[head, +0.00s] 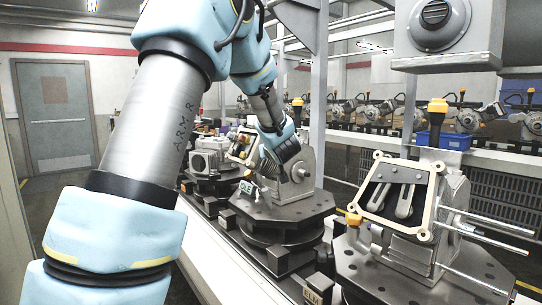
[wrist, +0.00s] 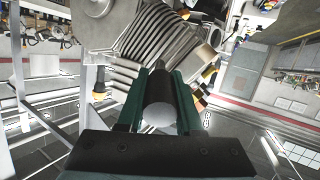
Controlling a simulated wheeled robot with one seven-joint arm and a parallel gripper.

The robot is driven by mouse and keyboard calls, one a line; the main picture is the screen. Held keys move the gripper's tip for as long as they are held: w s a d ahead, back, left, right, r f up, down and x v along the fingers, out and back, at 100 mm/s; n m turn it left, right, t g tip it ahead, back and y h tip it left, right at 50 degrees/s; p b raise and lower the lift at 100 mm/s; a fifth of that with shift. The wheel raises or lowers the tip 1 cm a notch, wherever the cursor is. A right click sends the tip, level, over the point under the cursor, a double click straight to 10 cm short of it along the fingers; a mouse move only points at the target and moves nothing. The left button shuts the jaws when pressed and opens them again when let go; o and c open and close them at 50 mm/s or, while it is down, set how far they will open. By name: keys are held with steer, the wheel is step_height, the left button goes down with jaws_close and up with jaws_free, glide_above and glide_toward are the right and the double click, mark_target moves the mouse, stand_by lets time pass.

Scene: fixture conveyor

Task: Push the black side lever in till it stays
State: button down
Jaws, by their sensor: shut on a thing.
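My gripper (wrist: 160,78) is shut on a dark cylindrical piece, which looks like the black side lever (wrist: 159,92). The piece lies between the two green fingers, with its pale round end facing the wrist camera. In the head view my gripper (head: 262,172) is at the left side of the middle grey fixture (head: 303,176). There the arm and gripper hide the lever. Ribbed grey metal (wrist: 160,35) of a fixture shows just beyond the fingers in the wrist view. I cannot tell how far in the lever stands.
The middle fixture stands on a dark round pallet (head: 285,208) on the conveyor. A second fixture with a tan frame (head: 362,207) stands at the right, with metal rods sticking out rightward. Another grey fixture (head: 208,160) is behind at the left. A blue bin (head: 452,141) sits behind.

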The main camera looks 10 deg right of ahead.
stand_by(0.4)
steer(key=c, duration=0.6)
jaws_free()
steer(key=b+v, duration=0.2)
steer(key=v, duration=0.8)
steer(key=shift+s+a+r, duration=0.2)
steer(key=shift+s+r, duration=0.05)
steer(key=shift+s, duration=0.05)
steer(key=shift+f, duration=0.1)
